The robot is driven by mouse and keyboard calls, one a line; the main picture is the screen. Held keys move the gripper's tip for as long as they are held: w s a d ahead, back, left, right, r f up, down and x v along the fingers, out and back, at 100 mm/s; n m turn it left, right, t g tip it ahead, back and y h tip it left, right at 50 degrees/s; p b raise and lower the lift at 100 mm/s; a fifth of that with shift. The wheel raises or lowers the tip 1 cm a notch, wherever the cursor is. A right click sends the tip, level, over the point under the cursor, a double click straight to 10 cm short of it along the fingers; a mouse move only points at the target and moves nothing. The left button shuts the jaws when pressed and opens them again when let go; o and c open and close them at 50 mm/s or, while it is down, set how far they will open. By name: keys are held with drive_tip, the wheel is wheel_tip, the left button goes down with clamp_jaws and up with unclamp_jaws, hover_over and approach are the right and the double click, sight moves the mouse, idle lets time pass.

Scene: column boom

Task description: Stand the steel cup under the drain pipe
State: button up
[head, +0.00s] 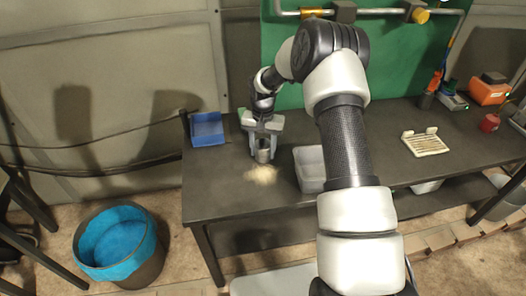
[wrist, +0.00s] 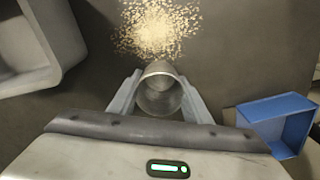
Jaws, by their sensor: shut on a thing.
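The steel cup (head: 262,156) is on or just above the dark workbench, left of its middle. My gripper (head: 264,146) is shut on the cup, one finger on each side. In the wrist view the cup (wrist: 160,88) shows its round open mouth between the fingertips of my gripper (wrist: 159,92). I cannot tell whether its base touches the bench. A grey pipe (head: 382,11) with valves runs along the top of the green panel; my arm hides part of the area below it, and I cannot make out a drain outlet.
Pale granules (head: 262,174) lie beside the cup. A grey bin (head: 308,160) stands to its right and a blue tray (head: 207,131) to its left. A white rack (head: 425,143) and an orange box (head: 489,92) are farther right. A blue-lined bucket (head: 120,240) stands on the floor.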

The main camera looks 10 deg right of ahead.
wheel_tip(320, 180, up, 9)
drive_tip(key=s+r+n, duration=0.1)
drive_tip(key=s+n, duration=0.3)
drive_tip(key=s, duration=1.2)
drive_tip(key=shift+s+r+n, duration=0.3)
drive_tip(key=shift+s+n, duration=0.1)
drive_tip(key=shift+d, duration=0.15)
